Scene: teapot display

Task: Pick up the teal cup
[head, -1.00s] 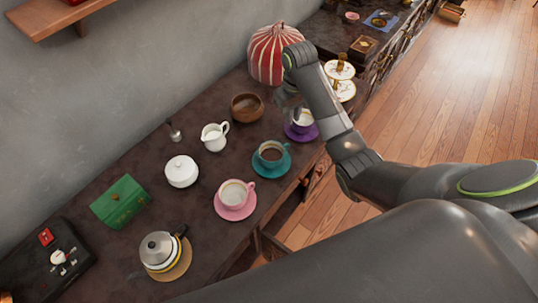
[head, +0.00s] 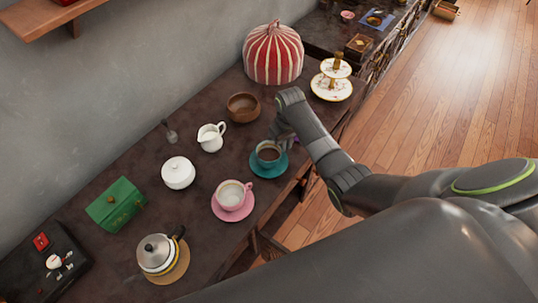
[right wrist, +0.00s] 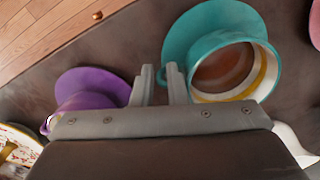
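The teal cup (head: 268,153), holding dark liquid, stands upright on its teal saucer (head: 283,165) near the table's front edge. In the right wrist view the teal cup (right wrist: 262,75) is right of the fingers, with its handle close to the fingertips. My right gripper (head: 281,132) is just behind the cup in the head view. Its two fingers (right wrist: 161,82) are apart, with a narrow gap. I cannot tell whether the handle is fully between them. My left gripper is not in view.
A purple saucer (right wrist: 95,84) and cup lie left of the fingers, mostly hidden in the head view. A pink cup (head: 231,194), white creamer (head: 210,138), white sugar bowl (head: 178,173) and wooden bowl (head: 243,106) stand nearby. A tiered stand (head: 331,86) is farther back.

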